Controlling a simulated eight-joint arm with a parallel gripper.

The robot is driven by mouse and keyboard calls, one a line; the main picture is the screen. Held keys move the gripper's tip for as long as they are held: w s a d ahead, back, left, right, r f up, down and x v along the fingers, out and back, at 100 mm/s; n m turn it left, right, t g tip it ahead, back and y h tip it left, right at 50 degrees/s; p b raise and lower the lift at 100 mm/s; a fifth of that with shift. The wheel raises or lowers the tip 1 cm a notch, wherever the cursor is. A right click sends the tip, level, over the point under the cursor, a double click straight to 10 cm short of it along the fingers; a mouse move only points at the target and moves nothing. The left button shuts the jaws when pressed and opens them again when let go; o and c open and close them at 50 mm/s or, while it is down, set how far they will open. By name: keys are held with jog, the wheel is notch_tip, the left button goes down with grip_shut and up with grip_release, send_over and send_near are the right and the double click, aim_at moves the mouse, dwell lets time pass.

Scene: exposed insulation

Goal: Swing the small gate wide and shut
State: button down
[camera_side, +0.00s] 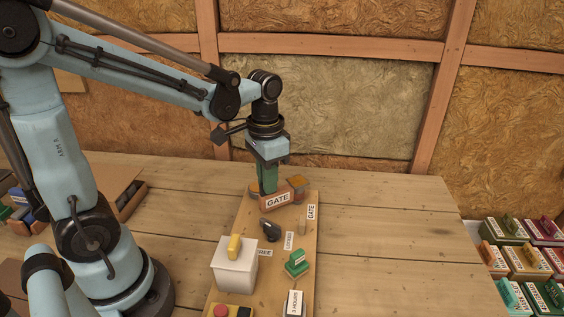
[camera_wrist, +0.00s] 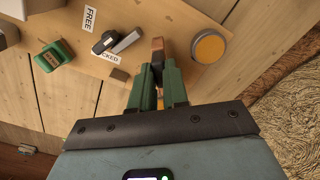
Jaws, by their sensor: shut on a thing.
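The small gate (camera_side: 275,202) is an orange-brown piece with a white "GATE" label, at the far end of a wooden board (camera_side: 245,218). My gripper (camera_side: 267,190) points down behind the label in the side view, and its green fingers hide part of the gate. In the wrist view the green fingers (camera_wrist: 158,75) are shut on the gate, whose brown edge (camera_wrist: 158,47) shows between and beyond them. A round orange-topped post (camera_wrist: 208,47) stands beside the fingers, apart from them. How far the gate is swung I cannot tell.
A dark latch-like lever (camera_side: 270,231), a white box (camera_side: 234,265) with a yellow handle and a green block (camera_side: 297,264) stand nearer on the board. Coloured blocks (camera_side: 525,262) sit at the right. The table (camera_side: 385,235) right of the board is clear.

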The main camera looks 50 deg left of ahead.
jog(key=shift+w, duration=0.1)
jog(key=c, duration=1.1)
grip_release()
jog(key=shift+r, duration=0.1)
notch_tip(320, 180, up, 12)
jog(key=shift+f, duration=0.1)
